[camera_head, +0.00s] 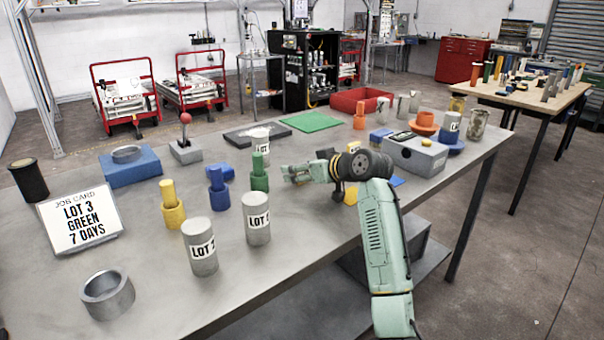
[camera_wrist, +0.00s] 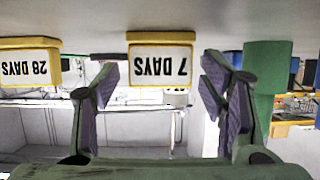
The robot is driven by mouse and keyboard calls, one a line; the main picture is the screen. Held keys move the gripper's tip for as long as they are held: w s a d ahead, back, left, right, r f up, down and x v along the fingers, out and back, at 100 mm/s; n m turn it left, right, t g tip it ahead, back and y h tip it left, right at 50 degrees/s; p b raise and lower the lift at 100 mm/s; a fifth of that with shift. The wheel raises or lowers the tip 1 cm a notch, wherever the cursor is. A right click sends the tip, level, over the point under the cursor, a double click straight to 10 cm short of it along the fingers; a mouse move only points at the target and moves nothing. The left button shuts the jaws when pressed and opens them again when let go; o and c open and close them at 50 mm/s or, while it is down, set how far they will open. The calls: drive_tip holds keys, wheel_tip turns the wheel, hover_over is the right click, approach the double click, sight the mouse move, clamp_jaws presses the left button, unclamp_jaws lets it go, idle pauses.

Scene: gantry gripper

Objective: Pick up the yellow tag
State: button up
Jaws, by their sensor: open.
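The wrist view is upside down. In it, a yellow-framed tag reading "7 DAYS" (camera_wrist: 160,66) stands between the two fingers of my open gripper (camera_wrist: 160,95). No finger visibly touches it, and I cannot tell how far ahead it is. A second yellow-framed tag, "28 DAYS" (camera_wrist: 28,68), is to its left, outside the fingers. In the head view my gripper (camera_head: 297,173) is low over the table, just right of a green stepped peg (camera_head: 260,178). I cannot clearly make out either tag's face in the head view.
A green cylinder (camera_wrist: 266,75) is close beside the right finger in the wrist view. Grey lot cylinders (camera_head: 257,222) stand on the grey table (camera_head: 300,265), with a blue peg (camera_head: 218,196) and yellow peg (camera_head: 172,207) nearby. A job card (camera_head: 80,220) reads "LOT 3 GREEN 7 DAYS".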

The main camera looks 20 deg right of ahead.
drive_tip(key=shift+c, duration=0.6)
drive_tip(key=c, duration=0.8)
drive_tip(key=shift+r, duration=0.1)
drive_tip(key=shift+c, duration=0.2)
